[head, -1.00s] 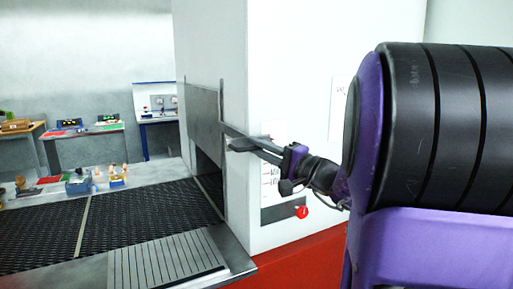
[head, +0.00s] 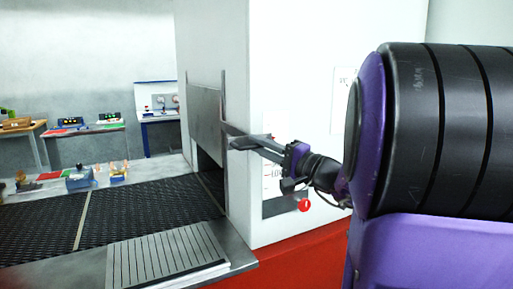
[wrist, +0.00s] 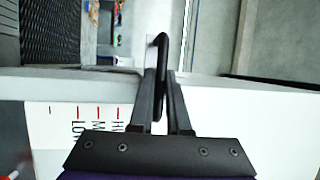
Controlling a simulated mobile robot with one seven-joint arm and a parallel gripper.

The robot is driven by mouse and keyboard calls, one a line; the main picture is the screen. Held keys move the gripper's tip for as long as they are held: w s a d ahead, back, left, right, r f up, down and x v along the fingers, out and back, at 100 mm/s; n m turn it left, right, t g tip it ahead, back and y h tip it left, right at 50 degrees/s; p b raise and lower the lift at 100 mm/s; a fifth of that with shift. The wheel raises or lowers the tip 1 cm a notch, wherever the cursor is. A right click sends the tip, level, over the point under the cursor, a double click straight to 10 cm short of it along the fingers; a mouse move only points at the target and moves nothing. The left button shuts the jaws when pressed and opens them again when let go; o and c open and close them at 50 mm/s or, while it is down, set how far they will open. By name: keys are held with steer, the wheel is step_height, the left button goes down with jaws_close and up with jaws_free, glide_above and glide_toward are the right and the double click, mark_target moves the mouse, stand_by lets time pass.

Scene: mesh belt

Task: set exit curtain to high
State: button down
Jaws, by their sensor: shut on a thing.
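The exit curtain (head: 204,117) is a grey panel hanging in a slot on the left face of the white machine (head: 297,60). A dark gap shows below it, above the mesh belt. My gripper (head: 243,141) is at the curtain's right edge, by the upright guide. In the wrist view my gripper (wrist: 165,75) is shut on a thin black handle (wrist: 160,48). A scale (wrist: 97,125) with red marks and partly covered words, LOW among them, is on the machine front. My gripper hides part of it in the head view. I cannot tell which mark the curtain matches.
The dark mesh belt (head: 140,212) runs under the curtain, with a ribbed grey plate (head: 165,258) in front. A red button (head: 304,205) is below my gripper. Small items (head: 80,178) stand beyond the belt. Tables are at the back left.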

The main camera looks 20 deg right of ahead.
step_height(320, 180, down, 5)
steer(key=b, duration=0.5)
steer(key=c, duration=0.9)
jaws_free()
steer(key=shift+f, duration=0.1)
